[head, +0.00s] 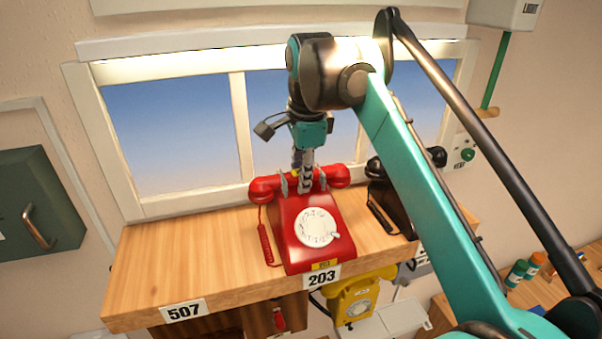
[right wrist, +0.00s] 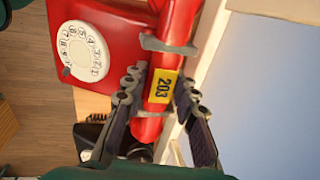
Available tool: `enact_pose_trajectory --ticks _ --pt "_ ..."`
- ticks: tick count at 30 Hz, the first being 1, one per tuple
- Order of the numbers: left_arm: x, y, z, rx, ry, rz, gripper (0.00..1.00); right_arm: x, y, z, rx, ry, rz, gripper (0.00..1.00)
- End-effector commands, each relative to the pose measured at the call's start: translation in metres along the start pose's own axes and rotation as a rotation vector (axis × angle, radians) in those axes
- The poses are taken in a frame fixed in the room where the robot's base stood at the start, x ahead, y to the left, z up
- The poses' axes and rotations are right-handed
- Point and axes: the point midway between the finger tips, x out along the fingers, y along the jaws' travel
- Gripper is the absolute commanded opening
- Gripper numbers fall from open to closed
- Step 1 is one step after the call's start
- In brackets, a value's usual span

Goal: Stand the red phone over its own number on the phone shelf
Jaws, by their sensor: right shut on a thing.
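The red phone (head: 301,247) stands upright on the wooden phone shelf (head: 190,258), with its white dial facing out. It is above the shelf-edge label 203 (head: 321,277). A yellow tag on its handset reads 203 in the right wrist view (right wrist: 163,89). My right gripper (head: 304,184) comes down from above and is shut on the handset of the red phone; its fingers sit on both sides of the handset in the right wrist view (right wrist: 155,95). The handset rests on the cradle. My left gripper is not in view.
A label 507 (head: 184,311) marks the shelf's left part, which is bare. A black phone (head: 388,200) stands right of the red one, partly behind my right arm. A yellow phone (head: 357,299) is below the shelf. A window is behind.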

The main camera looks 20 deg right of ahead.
Motion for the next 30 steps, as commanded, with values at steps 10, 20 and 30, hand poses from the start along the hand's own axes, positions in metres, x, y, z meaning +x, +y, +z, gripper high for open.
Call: enact_pose_trajectory --ticks 10,20,30 --pt "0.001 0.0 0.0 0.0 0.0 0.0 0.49 0.002 0.002 0.0 0.0 -0.001 0.005 0.52" --pt "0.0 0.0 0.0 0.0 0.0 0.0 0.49 -0.016 0.0 0.0 0.0 -0.001 0.004 0.52" --pt "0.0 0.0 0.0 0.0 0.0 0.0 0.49 -0.065 0.001 0.0 0.0 -0.001 0.005 0.52"
